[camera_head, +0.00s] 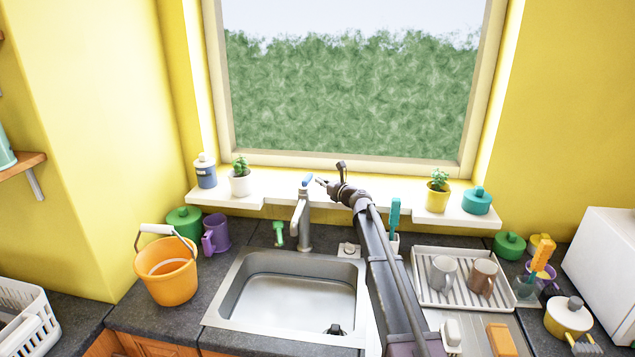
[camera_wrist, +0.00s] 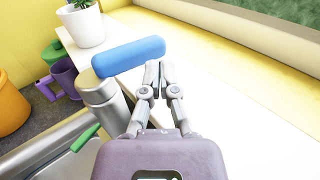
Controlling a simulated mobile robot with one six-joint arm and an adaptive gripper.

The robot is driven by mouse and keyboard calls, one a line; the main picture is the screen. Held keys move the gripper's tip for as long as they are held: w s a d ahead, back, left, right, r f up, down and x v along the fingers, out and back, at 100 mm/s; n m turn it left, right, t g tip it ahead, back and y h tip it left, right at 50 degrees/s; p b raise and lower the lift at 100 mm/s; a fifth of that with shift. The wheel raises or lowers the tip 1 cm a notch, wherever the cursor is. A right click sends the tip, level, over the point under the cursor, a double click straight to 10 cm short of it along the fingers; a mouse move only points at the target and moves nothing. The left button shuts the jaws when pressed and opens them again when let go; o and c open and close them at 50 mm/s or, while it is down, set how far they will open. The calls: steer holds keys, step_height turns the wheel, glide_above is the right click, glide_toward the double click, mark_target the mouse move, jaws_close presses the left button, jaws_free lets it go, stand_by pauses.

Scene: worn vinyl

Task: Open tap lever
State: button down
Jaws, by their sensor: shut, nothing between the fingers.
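The tap (camera_head: 303,222) stands upright behind the sink, a metal body with a spout toward the basin. Its blue lever (camera_head: 307,181) sits on top. In the wrist view the blue lever (camera_wrist: 128,56) lies across the top of the metal tap body (camera_wrist: 100,92), left of my gripper. My gripper (camera_head: 322,183) is at about lever height, just right of the tap. In the wrist view my gripper (camera_wrist: 158,66) has its fingertips together and holds nothing. The tips are close to the lever's right end; I cannot tell whether they touch.
The steel sink (camera_head: 230,300) is below the tap. A windowsill shelf (camera_head: 270,192) behind holds a potted plant (camera_head: 240,183) and a blue bottle (camera_head: 205,174) at left. An orange bucket (camera_head: 168,275) stands left, a dish rack (camera_head: 425,299) right.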

steer(key=s+d, duration=0.3)
steer(key=d, duration=0.9)
steer(key=shift+d, duration=0.2)
steer(key=shift+s, duration=0.1)
